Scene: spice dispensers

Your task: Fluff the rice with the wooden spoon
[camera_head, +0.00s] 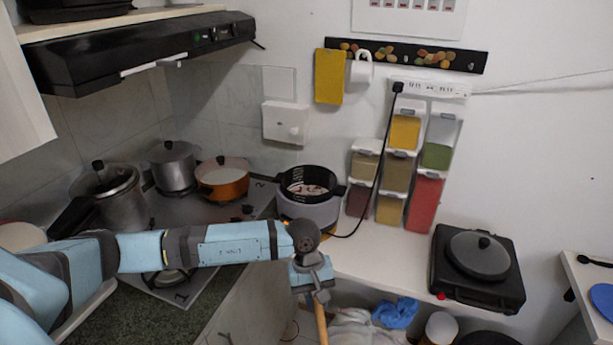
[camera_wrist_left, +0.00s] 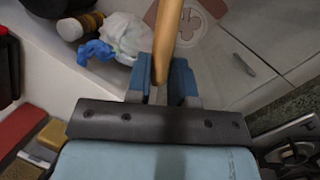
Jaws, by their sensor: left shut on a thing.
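My left gripper (camera_head: 316,285) is shut on the handle of the wooden spoon (camera_head: 321,325). The left wrist view also shows the spoon (camera_wrist_left: 168,30) between the two blue fingers of the gripper (camera_wrist_left: 165,85). The handle points down in the head view, and its lower end is cut off by the frame. The open rice cooker (camera_head: 308,213) stands on the counter behind and above my gripper, apart from the spoon. Pale contents, which look like rice (camera_head: 306,189), show inside its dark pot. My right gripper is not in view.
Spice dispensers (camera_head: 390,190) hang on the wall right of the cooker. A black appliance with a round lid (camera_head: 478,254) stands on the counter's right. Pots and an orange pan (camera_head: 222,184) stand on the stove at left. A blue bag (camera_head: 397,313) lies below the counter.

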